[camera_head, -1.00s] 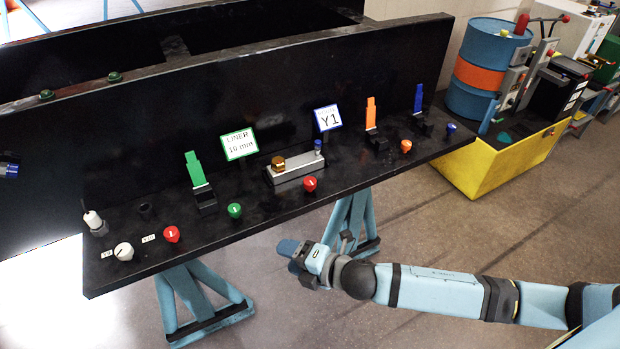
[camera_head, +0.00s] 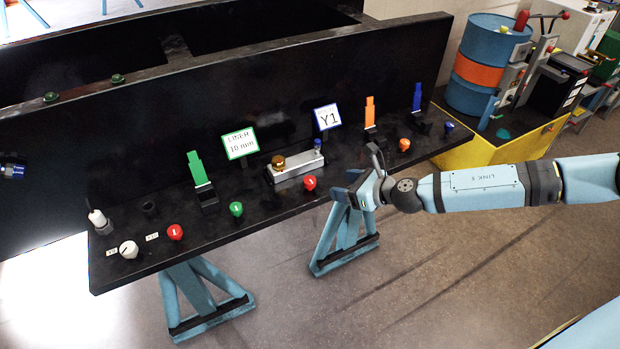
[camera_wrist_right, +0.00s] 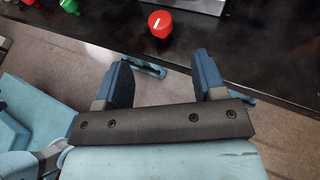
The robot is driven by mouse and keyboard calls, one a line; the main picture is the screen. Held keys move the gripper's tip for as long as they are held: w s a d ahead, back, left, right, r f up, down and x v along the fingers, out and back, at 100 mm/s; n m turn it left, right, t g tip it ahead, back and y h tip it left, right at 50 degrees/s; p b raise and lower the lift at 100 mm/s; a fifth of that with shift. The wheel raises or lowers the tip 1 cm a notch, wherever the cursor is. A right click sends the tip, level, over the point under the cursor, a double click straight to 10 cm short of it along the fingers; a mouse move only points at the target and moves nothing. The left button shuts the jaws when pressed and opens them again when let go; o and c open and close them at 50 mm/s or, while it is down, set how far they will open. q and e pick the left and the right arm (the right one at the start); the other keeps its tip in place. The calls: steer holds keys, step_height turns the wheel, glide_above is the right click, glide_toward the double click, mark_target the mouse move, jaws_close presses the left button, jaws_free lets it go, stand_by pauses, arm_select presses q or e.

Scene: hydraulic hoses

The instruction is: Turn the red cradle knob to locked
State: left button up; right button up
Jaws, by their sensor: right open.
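The red knob (camera_head: 309,183) sits on the front of the black bench, just before a silver cradle block (camera_head: 297,167). It also shows in the right wrist view, as a red knob (camera_wrist_right: 160,24) with a white line on its face, beyond and between my open fingers. My right gripper (camera_head: 374,158) is at the bench's front edge, to the right of the knob and apart from it. In the wrist view the right gripper (camera_wrist_right: 163,65) is open and empty. My left gripper is not in view.
A second red knob (camera_head: 175,232), a green knob (camera_head: 236,209) and a white knob (camera_head: 128,249) line the bench front to the left. An orange knob (camera_head: 404,145) and a blue knob (camera_head: 449,126) are to the right. Green, orange and blue levers stand behind.

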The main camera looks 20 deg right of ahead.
mark_target(311, 180)
steer(key=p+x, duration=0.1)
steer(key=x, duration=1)
steer(key=shift+w+a+f, duration=0.1)
steer(key=shift+w+a, duration=0.1)
steer(key=shift+c, duration=0.4)
steer(key=c, duration=0.8)
steer(key=shift+c, duration=0.2)
